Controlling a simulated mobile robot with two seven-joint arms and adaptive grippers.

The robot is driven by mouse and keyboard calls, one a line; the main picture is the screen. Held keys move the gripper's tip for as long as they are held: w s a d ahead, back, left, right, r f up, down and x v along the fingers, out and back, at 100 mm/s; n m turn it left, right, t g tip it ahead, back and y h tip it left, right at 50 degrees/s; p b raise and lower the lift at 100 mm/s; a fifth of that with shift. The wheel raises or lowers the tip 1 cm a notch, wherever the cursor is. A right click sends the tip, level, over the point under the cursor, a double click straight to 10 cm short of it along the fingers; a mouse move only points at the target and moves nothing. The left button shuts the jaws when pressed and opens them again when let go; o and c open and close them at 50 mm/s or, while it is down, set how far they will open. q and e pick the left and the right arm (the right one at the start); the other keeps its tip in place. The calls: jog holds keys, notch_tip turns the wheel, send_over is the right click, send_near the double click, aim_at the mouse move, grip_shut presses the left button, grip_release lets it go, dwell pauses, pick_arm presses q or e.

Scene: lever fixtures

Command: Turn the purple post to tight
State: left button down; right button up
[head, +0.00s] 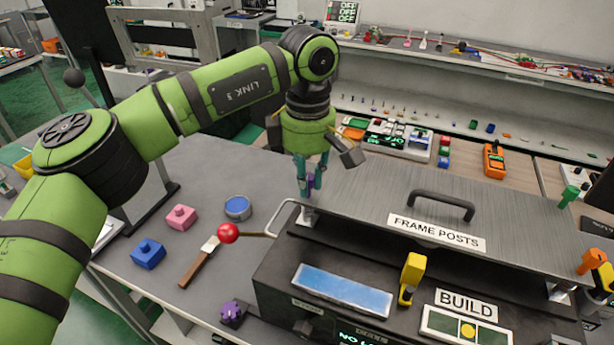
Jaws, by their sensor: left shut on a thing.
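My right gripper is not in view.
A black handle (441,204) rises from the plate. A red-ball lever (228,233) sticks out at left, near loose blocks.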

pick_arm(q)
jog(key=shift+d+m, duration=0.1)
jog(key=shift+m, duration=0.2)
jog(key=c, duration=1.1)
grip_release()
jog(key=shift+s, duration=0.1)
notch_tip(320, 180, up, 12)
